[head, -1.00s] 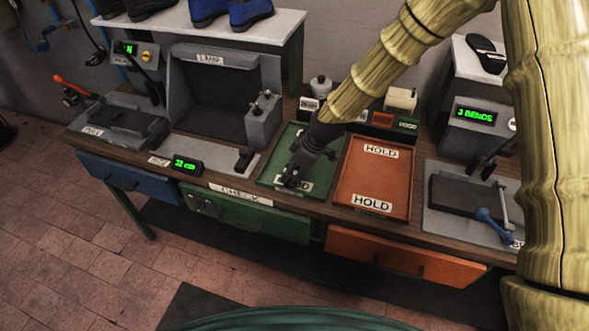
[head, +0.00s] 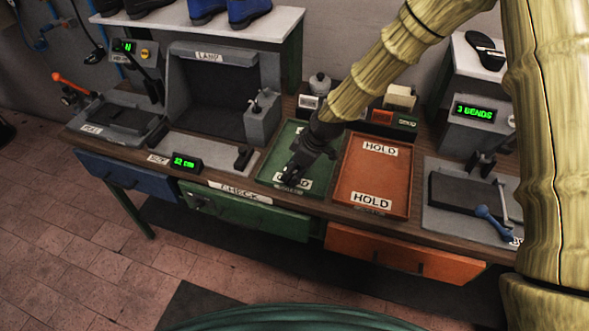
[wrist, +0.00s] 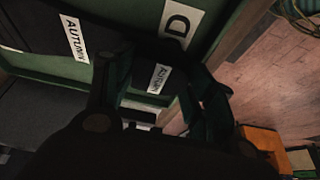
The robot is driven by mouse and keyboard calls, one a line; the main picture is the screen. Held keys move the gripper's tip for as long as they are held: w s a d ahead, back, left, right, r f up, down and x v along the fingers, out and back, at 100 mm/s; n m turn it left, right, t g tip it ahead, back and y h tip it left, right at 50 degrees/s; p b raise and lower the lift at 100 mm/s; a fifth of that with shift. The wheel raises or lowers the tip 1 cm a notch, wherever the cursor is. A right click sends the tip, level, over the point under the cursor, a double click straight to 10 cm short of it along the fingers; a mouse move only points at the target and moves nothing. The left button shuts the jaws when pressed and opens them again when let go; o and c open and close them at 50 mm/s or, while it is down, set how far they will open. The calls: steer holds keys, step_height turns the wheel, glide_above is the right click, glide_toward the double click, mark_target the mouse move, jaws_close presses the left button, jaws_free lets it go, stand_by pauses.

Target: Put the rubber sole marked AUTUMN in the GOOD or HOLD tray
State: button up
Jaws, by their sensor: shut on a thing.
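The dark rubber sole (wrist: 115,28) shows in the wrist view, with white AUTUMN labels (wrist: 74,38) on dark rubber; a second AUTUMN label (wrist: 158,78) shows between my fingers. My gripper (wrist: 156,92) is shut on the sole. In the head view my gripper (head: 291,176) is low over the green GOOD tray (head: 326,160), and hides much of it and the sole. I cannot tell whether the sole touches the tray floor. The orange HOLD tray (head: 371,178) is just to the right and looks empty.
A bench press (head: 470,205) with a blue-handled lever stands right of the HOLD tray. The lamp box (head: 212,95) and a 32 con display (head: 187,163) are left of the GOOD tray. Small blocks and a jar (head: 320,84) stand behind the trays.

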steer(key=o, duration=1.7)
steer(key=shift+f, duration=0.1)
steer(key=shift+o, duration=0.2)
steer(key=shift+r+p, duration=1.95)
steer(key=shift+r, duration=1.6)
